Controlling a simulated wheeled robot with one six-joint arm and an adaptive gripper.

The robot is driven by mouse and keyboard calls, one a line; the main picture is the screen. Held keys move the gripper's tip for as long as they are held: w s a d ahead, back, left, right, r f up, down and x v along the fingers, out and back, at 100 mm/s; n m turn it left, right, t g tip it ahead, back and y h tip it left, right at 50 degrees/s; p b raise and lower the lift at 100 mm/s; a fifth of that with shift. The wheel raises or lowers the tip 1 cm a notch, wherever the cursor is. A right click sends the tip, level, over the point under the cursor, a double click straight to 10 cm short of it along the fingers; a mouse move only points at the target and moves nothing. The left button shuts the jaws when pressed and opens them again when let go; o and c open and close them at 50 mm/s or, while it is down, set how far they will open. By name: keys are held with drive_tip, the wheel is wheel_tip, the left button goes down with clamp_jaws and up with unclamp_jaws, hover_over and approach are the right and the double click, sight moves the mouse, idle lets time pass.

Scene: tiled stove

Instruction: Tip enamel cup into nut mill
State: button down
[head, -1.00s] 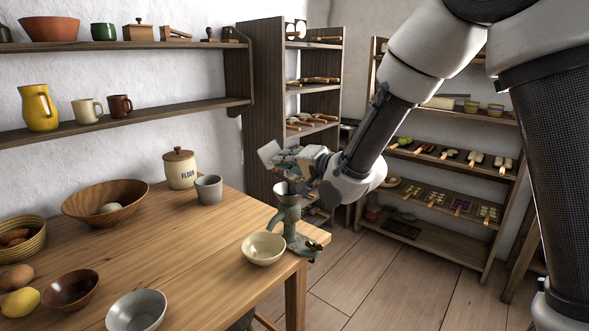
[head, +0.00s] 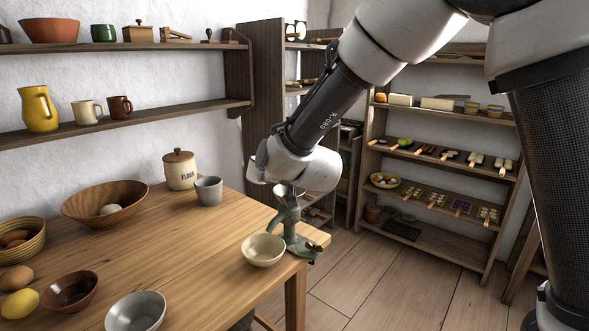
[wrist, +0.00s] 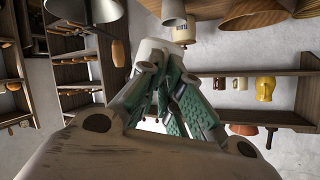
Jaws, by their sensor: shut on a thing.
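My gripper (wrist: 162,78) shows in the wrist view with its green-padded fingers closed on a pale thing at their tips, which looks like the enamel cup (wrist: 151,48). Its rim and contents are hidden. In the head view my wrist hides the fingers and most of the cup, directly above the nut mill. The green nut mill (head: 291,232) stands at the table's right corner. Its hopper is largely hidden under my wrist, so I cannot tell whether anything falls in. The wrist view is upside down, so the gripper is rolled over.
A cream bowl (head: 263,250) stands close beside the mill on the wooden table (head: 185,255). A grey cup (head: 209,190) and a flour jar (head: 180,170) stand farther back. A wooden bowl (head: 130,192) is to the left. The table's middle is clear.

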sight(253, 179)
drive_tip(key=shift+s+a+f+n+t+h, duration=0.1)
drive_tip(key=shift+s+a+f+n+h, duration=0.15)
drive_tip(key=shift+a+n, duration=0.2)
drive_tip(key=shift+s+a+f+n+t+h, duration=0.1)
drive_tip(key=shift+s+a+n+h, duration=0.1)
drive_tip(key=shift+a+n+h, duration=0.25)
drive_tip(key=shift+s+a+f+n+t+h, duration=0.1)
drive_tip(key=shift+s+a+f+n+h, duration=0.15)
drive_tip(key=shift+a, duration=0.3)
